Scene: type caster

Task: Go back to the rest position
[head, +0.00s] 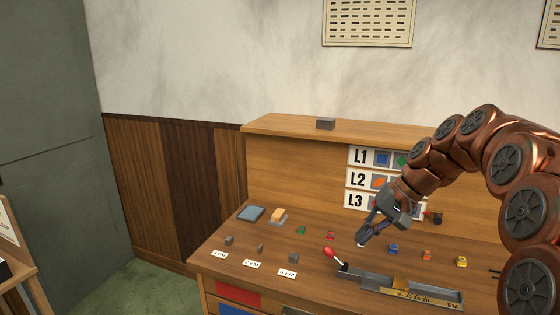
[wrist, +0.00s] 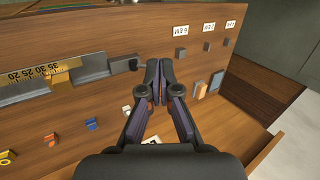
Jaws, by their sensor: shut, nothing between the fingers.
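My gripper (head: 365,236) hangs over the desk (head: 225,248) in the head view, behind the red-knobbed lever (head: 329,253). In the wrist view my gripper (wrist: 157,72) has its two fingers together with nothing between them. A small white piece (head: 361,244) shows right by the fingertips in the head view; I cannot tell whether they touch it. The copper-coloured arm is mine and comes in from the right, covering part of the back panel.
A metal slide device with a brass scale (head: 425,295) lies at the desk's front. Small coloured pieces, such as a blue one (head: 393,249) and a yellow one (head: 461,261), stand behind it. Grey blocks (head: 292,257) with labels are at left. A shelf (head: 285,124) rises behind.

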